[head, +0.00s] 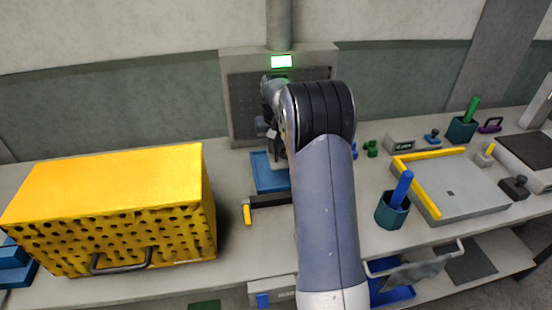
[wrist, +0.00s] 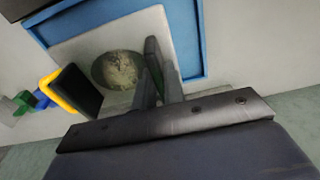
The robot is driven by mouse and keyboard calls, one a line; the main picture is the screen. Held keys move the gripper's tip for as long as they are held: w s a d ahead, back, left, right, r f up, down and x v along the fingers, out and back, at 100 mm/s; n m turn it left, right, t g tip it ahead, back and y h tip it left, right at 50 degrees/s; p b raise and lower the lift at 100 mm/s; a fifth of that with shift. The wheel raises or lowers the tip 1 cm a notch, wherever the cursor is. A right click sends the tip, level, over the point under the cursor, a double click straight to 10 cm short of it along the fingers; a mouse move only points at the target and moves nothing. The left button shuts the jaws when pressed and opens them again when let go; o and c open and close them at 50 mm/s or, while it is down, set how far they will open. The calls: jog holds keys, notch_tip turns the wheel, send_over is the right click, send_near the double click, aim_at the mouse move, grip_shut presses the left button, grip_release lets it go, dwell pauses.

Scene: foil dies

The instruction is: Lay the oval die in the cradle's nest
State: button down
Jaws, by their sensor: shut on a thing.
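My gripper (wrist: 160,78) is shut, with its dark fingers close together. What it grips is mostly hidden between the fingers; I take it to be the oval die, but its outline is not clear. Just left of the fingers in the wrist view is a speckled oval area with a dark rim, which looks like the nest (wrist: 122,70). It is in a pale grey block, apparently the cradle (wrist: 88,46), within a blue tray (wrist: 190,35). In the head view the blue tray (head: 264,180) lies before the press, and my arm hides the gripper's tips.
A yellow perforated box (head: 110,190) stands on the left of the bench. A press panel with a green-lit display (head: 281,62) is behind the tray. To the right are a teal cup with a blue rod (head: 393,211) and a grey plate with yellow edges (head: 460,190).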

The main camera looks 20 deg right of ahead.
jog(key=shift+f, duration=2.25)
jog(key=shift+f, duration=0.15)
jog(key=c, duration=1.5)
grip_release()
jog(key=r, duration=0.4)
jog(key=s+r, duration=0.1)
jog(key=r, duration=0.7)
jog(key=shift+s+a+r, duration=0.1)
jog(key=shift+s+a, duration=0.1)
